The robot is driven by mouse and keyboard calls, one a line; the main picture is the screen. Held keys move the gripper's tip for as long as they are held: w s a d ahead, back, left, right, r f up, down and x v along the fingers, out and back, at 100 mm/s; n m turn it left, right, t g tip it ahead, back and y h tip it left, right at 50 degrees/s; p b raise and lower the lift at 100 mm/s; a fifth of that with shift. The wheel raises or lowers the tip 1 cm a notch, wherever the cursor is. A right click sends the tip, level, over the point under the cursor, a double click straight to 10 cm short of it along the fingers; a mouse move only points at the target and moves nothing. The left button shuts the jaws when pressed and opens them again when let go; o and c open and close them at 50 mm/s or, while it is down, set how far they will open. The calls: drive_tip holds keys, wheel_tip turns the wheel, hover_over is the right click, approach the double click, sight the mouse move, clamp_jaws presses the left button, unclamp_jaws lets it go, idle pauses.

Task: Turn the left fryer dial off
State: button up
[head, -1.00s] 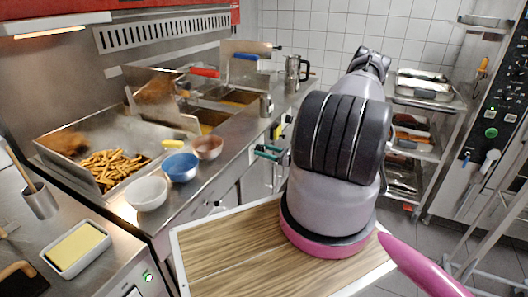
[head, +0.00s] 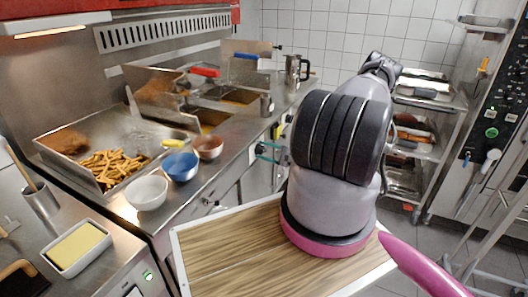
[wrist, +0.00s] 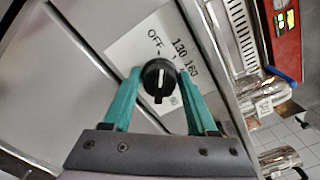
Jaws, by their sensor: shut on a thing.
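The fryer dial (wrist: 158,90) is a round black knob with a white pointer line, on a pale label plate (wrist: 128,52) marked OFF, 130 and 160. In the head view my gripper (head: 268,152) is at the front of the fryer counter, and the dial itself cannot be made out there. The fryer (head: 212,116) has basket handles in red and blue.
A white bowl (head: 147,192), a blue bowl (head: 181,167) and a brown bowl (head: 208,147) stand along the counter edge left of my gripper. A tray of fries (head: 60,143) lies behind them. A rack with trays (head: 458,103) stands to the right.

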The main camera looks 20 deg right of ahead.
drive_tip(key=shift+f+n, duration=0.1)
drive_tip(key=shift+n, duration=0.7)
drive_tip(key=o, duration=1.4)
drive_tip(key=shift+c, duration=0.2)
drive_tip(key=shift+s, duration=0.1)
drive_tip(key=v, duration=1)
drive_tip(key=shift+s+d, duration=0.25)
